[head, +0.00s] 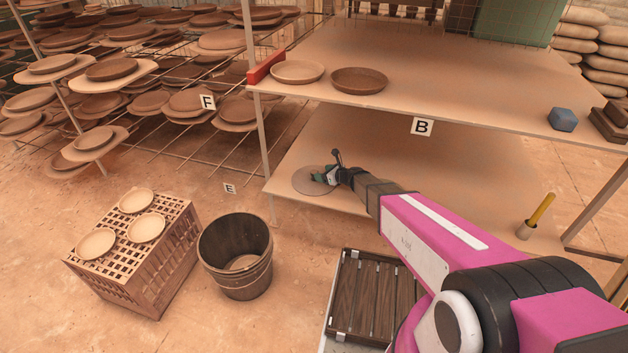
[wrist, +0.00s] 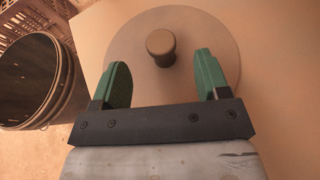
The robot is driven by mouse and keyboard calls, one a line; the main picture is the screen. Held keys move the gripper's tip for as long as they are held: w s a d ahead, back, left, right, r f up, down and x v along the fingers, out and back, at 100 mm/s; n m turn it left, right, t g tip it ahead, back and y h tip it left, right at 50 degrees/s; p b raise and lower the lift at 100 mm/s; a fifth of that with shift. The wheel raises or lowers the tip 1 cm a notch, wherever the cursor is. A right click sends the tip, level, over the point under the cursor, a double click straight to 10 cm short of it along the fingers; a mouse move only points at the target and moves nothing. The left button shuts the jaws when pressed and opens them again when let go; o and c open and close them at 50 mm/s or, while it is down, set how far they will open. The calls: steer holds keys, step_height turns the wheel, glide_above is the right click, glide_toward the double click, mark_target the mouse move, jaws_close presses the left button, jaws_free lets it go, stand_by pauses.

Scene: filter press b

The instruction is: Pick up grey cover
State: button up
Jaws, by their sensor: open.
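The grey cover (head: 306,182) is a flat round disc on the lower shelf (head: 400,165), near its left front corner. In the wrist view the cover (wrist: 125,50) has a brown knob (wrist: 161,45) at its middle. My gripper (head: 328,167) is over the cover with its jaws apart. In the wrist view the green fingers of my gripper (wrist: 160,75) stand on either side, short of the knob, with nothing between them. My gripper hides part of the cover in the head view. Whether the fingers touch the cover I cannot tell.
A dark bucket (head: 240,262) and a lattice crate (head: 140,262) bearing several plates stand on the floor at left. The upper shelf (head: 440,65) is above and behind the gripper. A cup with a yellow-handled tool (head: 538,215) stands at the right of the lower shelf.

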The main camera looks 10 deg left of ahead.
mark_target(314, 171)
steer(key=x, duration=0.6)
steer(key=shift+w+a+f, duration=0.1)
steer(key=shift+w+f, duration=0.05)
steer(key=shift+f, duration=0.05)
steer(key=c, duration=1.1)
steer(key=shift+r, duration=0.1)
steer(key=shift+c, duration=0.2)
